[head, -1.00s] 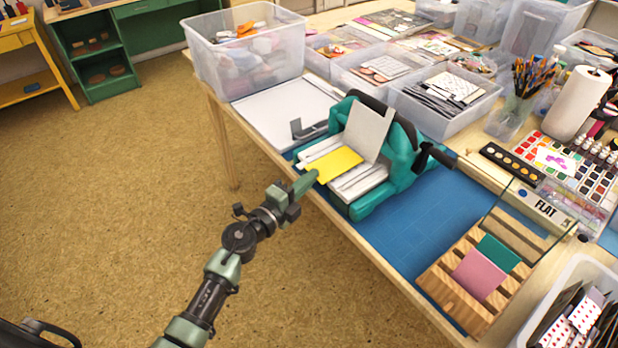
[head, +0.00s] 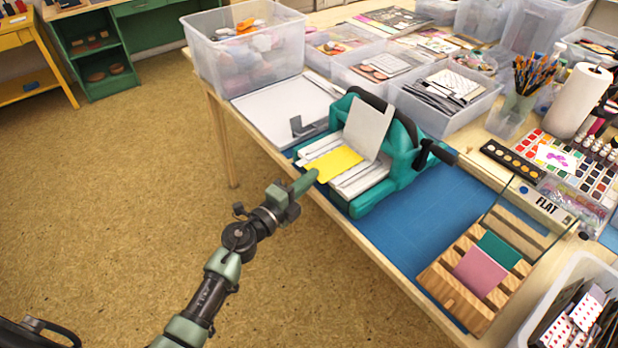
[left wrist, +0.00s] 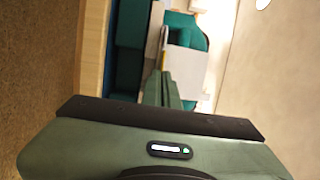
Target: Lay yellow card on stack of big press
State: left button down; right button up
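The big press (head: 404,160) is teal with a dark roller and a crank. It stands near the table's front edge. A stack of white plates (head: 362,178) lies on its bed, with a grey plate (head: 368,128) tilted up behind. The yellow card (head: 338,162) is over the stack's left part; I cannot tell if it rests fully on it. My left gripper (head: 309,179) is at the card's near left corner, its fingers close together on that edge. In the left wrist view the fingers (left wrist: 163,90) point at the press, and the card shows as a thin sliver. My right gripper is out of view.
A wooden rack (head: 449,287) with pink and green cards stands on the blue mat (head: 410,235) at right. A clear bin (head: 246,55) and a white board (head: 272,107) are left of the press. More bins and paints crowd the back.

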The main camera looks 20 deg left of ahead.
pick_arm(q)
jog(key=c, duration=1.6)
grip_release()
jog(key=shift+a, duration=0.1)
jog(key=s+a, duration=0.1)
jog(key=s, duration=0.1)
jog(key=s+a, duration=0.2)
